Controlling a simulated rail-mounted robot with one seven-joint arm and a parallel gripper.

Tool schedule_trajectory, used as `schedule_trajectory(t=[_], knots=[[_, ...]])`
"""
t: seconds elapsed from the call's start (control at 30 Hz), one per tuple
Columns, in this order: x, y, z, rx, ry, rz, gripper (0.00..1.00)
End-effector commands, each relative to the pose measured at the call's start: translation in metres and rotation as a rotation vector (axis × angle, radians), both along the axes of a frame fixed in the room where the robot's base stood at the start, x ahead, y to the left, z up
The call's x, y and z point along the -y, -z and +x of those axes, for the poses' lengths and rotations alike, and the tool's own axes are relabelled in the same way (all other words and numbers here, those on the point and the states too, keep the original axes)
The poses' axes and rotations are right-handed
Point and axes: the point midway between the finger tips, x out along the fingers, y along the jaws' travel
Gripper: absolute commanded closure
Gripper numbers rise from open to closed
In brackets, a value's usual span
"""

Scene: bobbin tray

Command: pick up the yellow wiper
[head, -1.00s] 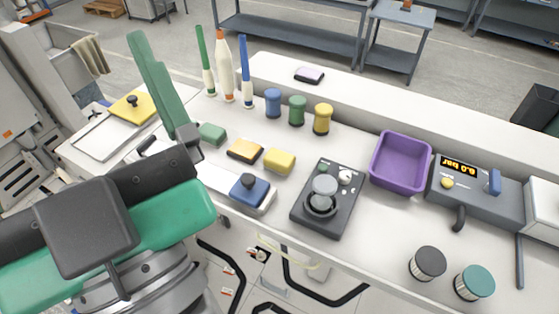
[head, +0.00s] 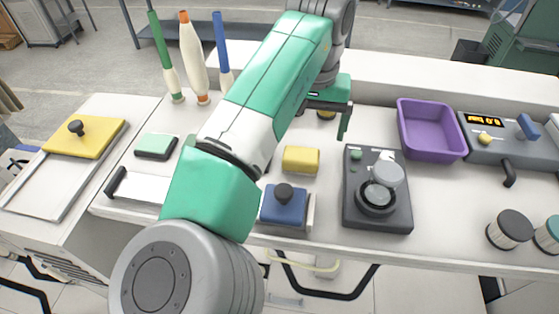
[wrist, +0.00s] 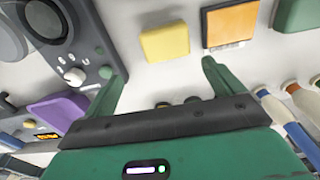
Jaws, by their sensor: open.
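A plain yellow block (head: 301,160) lies on the white bench, in the head view just right of my forearm. The wrist view shows this block (wrist: 165,41) beyond and between my open fingertips, apart from them. A flat yellow piece with a black knob (head: 85,137) rests at the far end of a metal tray at the left. Which of the two yellow things is the wiper I cannot tell by looks alone. My gripper (head: 329,106) is open and empty, above the back of the bench. It also shows in the wrist view (wrist: 163,78).
A blue knobbed block (head: 284,203) and a dark control box (head: 378,212) stand near the yellow block. An orange block (wrist: 230,24) shows in the wrist view. A purple bin (head: 431,131) is at right.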

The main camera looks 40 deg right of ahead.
Motion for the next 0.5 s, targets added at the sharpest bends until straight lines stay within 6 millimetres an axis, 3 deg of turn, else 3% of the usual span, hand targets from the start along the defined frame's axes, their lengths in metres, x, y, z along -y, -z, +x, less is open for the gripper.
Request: schedule_trajectory(t=[0.2,0.5], knots=[[-0.010,0.002,0.001,-0.030,-0.028,0.047,0.07],[-0.011,0.028,0.002,-0.029,-0.026,0.044,0.07]])
